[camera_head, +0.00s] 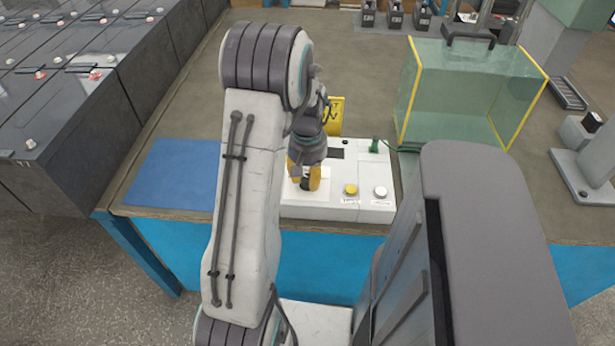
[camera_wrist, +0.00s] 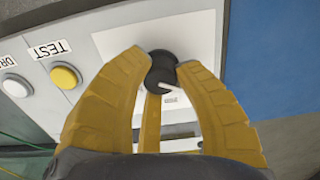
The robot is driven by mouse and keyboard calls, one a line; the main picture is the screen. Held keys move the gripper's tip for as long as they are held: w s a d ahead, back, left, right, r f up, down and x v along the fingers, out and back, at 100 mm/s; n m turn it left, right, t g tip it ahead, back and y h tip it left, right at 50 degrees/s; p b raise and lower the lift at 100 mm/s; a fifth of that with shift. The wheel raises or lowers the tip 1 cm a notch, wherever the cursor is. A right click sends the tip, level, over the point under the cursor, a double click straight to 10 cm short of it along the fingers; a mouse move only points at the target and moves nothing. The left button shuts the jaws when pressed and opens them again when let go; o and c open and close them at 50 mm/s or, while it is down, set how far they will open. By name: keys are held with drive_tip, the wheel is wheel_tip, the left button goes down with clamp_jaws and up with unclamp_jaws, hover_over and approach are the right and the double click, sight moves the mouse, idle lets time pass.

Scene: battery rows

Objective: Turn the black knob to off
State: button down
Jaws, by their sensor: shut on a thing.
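The black knob (camera_wrist: 161,68) is in the wrist view, round, on a white plate of the control box. A pale pointer line shows on it, slanting toward the lower right. My gripper (camera_wrist: 163,66) has its yellow fingers closed on the knob from both sides. In the head view my gripper (camera_head: 305,176) points down over the left part of the white control box (camera_head: 330,207), and the knob is hidden behind it. The label beside the knob is mostly covered by the fingers, and I cannot read it.
A yellow button (camera_wrist: 65,76) marked TEST and a white button (camera_wrist: 16,85) sit beside the knob plate. A blue mat (camera_head: 175,175) lies left of the box. A clear yellow-edged guard (camera_head: 465,95) stands at the back right. Black batteries (camera_head: 70,100) fill the far left.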

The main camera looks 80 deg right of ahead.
sight(307, 177)
drive_tip(key=shift+a+f, duration=0.1)
drive_tip(key=shift+f, duration=0.05)
drive_tip(key=c, duration=0.9)
unclamp_jaws()
drive_tip(key=shift+o, duration=0.2)
wheel_tip(307, 177, up, 12)
idle(0.6)
